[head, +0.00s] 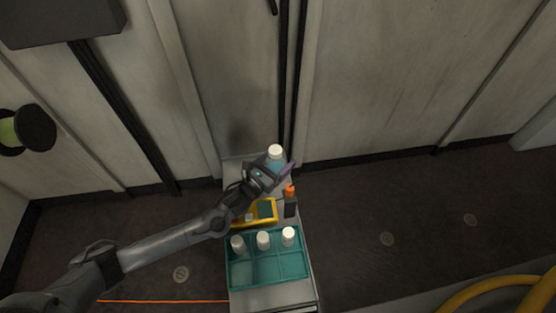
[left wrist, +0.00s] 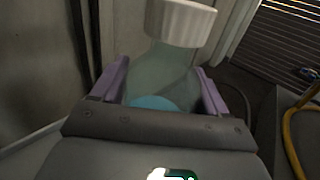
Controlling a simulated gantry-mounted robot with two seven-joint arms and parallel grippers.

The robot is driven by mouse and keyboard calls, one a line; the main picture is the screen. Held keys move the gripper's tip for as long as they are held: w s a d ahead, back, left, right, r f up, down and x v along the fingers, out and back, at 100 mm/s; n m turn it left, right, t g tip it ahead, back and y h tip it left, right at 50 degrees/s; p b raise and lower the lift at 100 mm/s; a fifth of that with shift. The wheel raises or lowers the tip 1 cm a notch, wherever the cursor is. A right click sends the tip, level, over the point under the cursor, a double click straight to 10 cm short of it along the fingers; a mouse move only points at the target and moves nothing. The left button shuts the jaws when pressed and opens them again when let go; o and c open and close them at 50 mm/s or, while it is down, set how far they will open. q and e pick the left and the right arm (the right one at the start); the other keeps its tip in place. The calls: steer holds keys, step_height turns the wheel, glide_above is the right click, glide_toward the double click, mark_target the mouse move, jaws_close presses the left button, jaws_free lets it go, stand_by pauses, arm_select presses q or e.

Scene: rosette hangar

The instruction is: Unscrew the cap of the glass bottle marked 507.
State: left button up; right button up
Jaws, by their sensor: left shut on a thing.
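A glass bottle (head: 276,161) with a white cap (head: 275,150) is at the far end of the narrow bench. My left gripper (head: 277,171) is shut on this bottle, with its purple fingers on either side of the glass body. In the left wrist view, the pale translucent bottle (left wrist: 163,70) stands between the fingers, and its ribbed white cap (left wrist: 181,22) sits on top, above them. No number can be read on it, so I cannot tell whether it is the one marked 507. My right gripper is not in view.
A teal crate (head: 269,287) at the near end of the bench (head: 297,213) holds three white-capped bottles (head: 263,239). A yellow device (head: 265,209) and a dark bottle with an orange top (head: 291,197) stand between crate and gripper. A wall is close behind.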

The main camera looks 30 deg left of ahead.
mark_target(273, 164)
arm_select(q)
steer(key=c, duration=0.8)
steer(key=shift+s+f, duration=0.15)
steer(key=shift+s, duration=0.05)
steer(key=s+r+p, duration=0.2)
steer(key=s+r, duration=0.1)
steer(key=shift+s+r+p, duration=0.1)
steer(key=shift+r+p, duration=0.1)
steer(key=shift+p, duration=0.1)
steer(key=s+d+r+y+p, duration=0.1)
steer(key=s+r+p, duration=0.2)
steer(key=r+p, duration=0.9)
steer(key=s+d+r+n+y+p, duration=0.1)
steer(key=s+r+p, duration=0.3)
steer(key=r+p, duration=0.9)
steer(key=s+d+r+n+y+p, duration=0.1)
steer(key=s+d+r+p, duration=0.2)
steer(key=r+p, duration=0.9)
steer(key=shift+s+r+p, duration=0.3)
steer(key=shift+s+p, duration=0.3)
steer(key=shift+p, duration=0.65)
